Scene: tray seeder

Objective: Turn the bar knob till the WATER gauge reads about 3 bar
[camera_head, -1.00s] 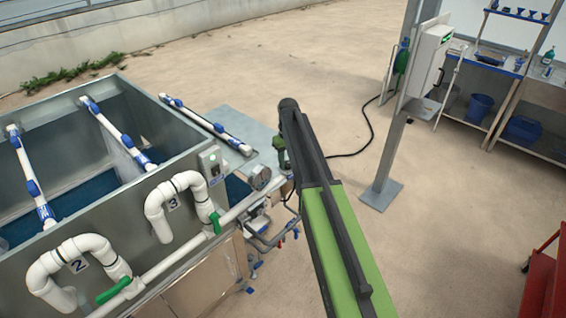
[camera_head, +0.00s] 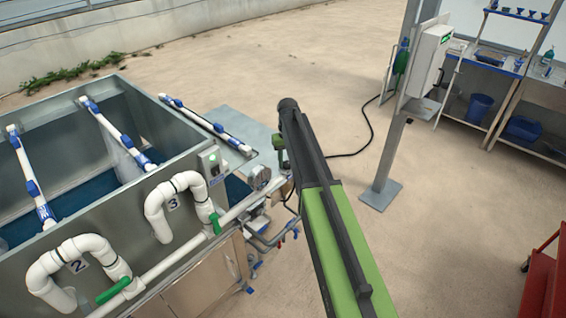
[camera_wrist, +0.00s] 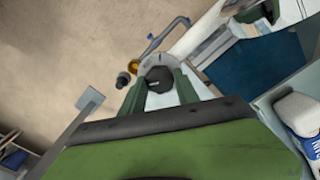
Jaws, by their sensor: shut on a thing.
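In the wrist view, a dark round knob (camera_wrist: 158,80) sits between the two green fingers of my gripper (camera_wrist: 160,88). The fingers are shut on it, one on each side. A pale round plate or dial shows behind the knob, partly hidden by it. In the head view, a round gauge (camera_head: 260,178) stands on the pipework at the tank's right end, just left of my gripper (camera_head: 281,150). Its label and needle are too small to read. The knob is hidden behind my arm there.
A grey tank (camera_head: 120,195) with white pipes and green valve handles stands at left. A steel post (camera_head: 385,160) with a white box (camera_head: 428,58) rises at right, with a dark hose on the floor. A red cart (camera_head: 545,285) is at lower right. Open floor lies between.

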